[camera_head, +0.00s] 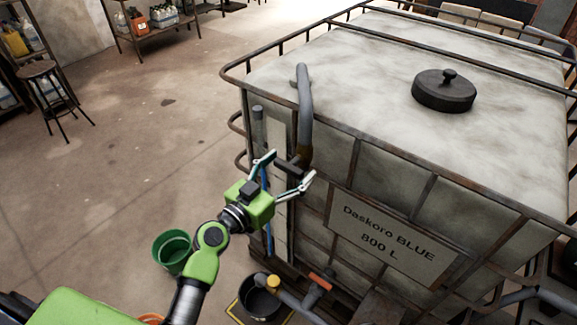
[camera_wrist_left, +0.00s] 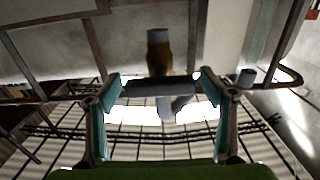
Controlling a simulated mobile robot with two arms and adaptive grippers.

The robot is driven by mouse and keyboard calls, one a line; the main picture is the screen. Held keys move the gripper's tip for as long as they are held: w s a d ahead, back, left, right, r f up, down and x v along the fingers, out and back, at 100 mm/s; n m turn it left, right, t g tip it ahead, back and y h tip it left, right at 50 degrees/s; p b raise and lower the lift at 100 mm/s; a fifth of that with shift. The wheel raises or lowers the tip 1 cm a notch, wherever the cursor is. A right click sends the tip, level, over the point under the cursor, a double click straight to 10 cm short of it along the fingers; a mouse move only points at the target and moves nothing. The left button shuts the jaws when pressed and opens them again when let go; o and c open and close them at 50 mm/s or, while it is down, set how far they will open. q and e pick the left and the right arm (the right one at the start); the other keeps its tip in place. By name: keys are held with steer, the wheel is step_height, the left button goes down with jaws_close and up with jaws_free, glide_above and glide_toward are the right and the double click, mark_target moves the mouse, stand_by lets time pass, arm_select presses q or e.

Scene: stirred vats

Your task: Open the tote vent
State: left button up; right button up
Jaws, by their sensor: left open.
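The tote (camera_head: 420,150) is a large pale tank in a metal cage, with a sign reading Daskoro BLUE 800 L (camera_head: 390,232). A grey bent vent pipe (camera_head: 304,95) stands at its near left corner, with a brownish fitting (camera_head: 305,154) low on it. A dark crossbar handle (camera_head: 290,166) sits by this fitting. My left gripper (camera_head: 292,165) is open, with its fingers on either side of the handle. In the left wrist view the handle (camera_wrist_left: 158,89) lies between the spread fingers, with the brown fitting (camera_wrist_left: 158,60) behind it. I cannot tell whether a finger touches it. My right gripper is not in view.
A black lid (camera_head: 443,92) sits on the tote's top. Below are an orange-handled valve (camera_head: 320,281), a yellow fitting (camera_head: 272,283) and a black bucket (camera_head: 258,304). A green bucket (camera_head: 172,248) stands on the floor. A stool (camera_head: 48,90) is far left; the floor between is clear.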

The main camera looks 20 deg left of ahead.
arm_select(q)
steer(key=shift+c, duration=0.4)
steer(key=c, duration=1)
steer(key=shift+c, duration=0.2)
steer(key=shift+n, duration=0.3)
steer(key=n, duration=0.2)
steer(key=shift+n, duration=0.4)
steer(key=n, duration=0.4)
steer(key=shift+r+n, duration=0.1)
steer(key=shift+n, duration=0.2)
steer(key=n, duration=0.5)
steer(key=shift+p, duration=0.4)
steer(key=shift+n+p, duration=0.4)
steer(key=shift+n, duration=2.1)
